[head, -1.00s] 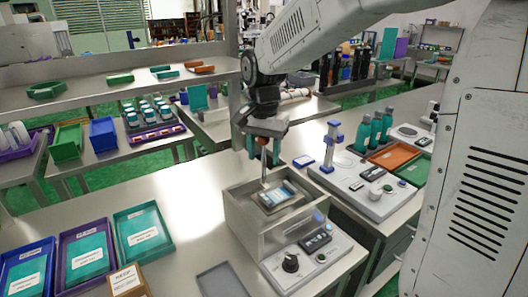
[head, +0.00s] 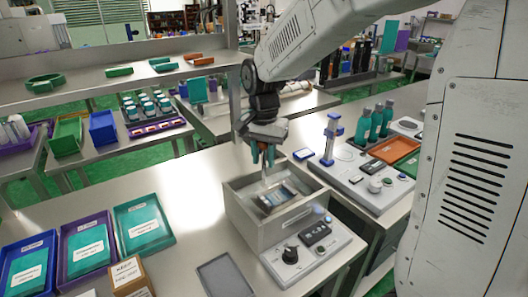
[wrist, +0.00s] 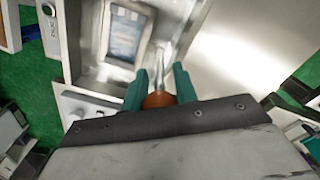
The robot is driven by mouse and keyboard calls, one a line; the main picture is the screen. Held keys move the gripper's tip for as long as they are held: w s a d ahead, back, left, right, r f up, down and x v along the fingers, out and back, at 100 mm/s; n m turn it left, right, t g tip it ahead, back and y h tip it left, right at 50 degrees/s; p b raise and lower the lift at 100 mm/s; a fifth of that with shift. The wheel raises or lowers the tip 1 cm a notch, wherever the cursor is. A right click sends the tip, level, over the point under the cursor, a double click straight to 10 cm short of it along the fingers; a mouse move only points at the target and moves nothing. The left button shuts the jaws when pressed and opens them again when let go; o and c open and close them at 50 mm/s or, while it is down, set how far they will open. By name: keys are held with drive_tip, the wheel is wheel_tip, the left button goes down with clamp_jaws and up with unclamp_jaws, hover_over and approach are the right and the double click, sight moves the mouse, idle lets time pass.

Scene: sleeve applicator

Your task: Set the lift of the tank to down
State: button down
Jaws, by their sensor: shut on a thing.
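The tank (head: 252,212) is an open-topped metal box with a control panel on its front right. A thin upright lift rod (head: 264,175) rises at its back. A blue-and-white piece (head: 284,196) lies low inside, below the rim; it also shows in the wrist view (wrist: 125,38). My gripper (head: 262,160) is above the tank's back edge, with teal fingers shut on the orange-brown knob (wrist: 158,100) of the rod. In the head view the fingers mostly hide the knob.
The panel carries a black dial (head: 290,254) and a dark display (head: 316,233). A grey tray (head: 228,279) lies in front. A blue-topped stand (head: 331,135) and teal bottles (head: 364,126) are at the right. Labelled trays (head: 143,230) and a cardboard box (head: 130,275) are at the left.

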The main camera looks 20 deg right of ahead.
drive_tip(key=c, duration=1.1)
unclamp_jaws()
drive_tip(key=shift+c, duration=0.2)
drive_tip(key=shift+r, duration=0.1)
wheel_tip(320, 180, up, 8)
drive_tip(key=shift+f, duration=0.15)
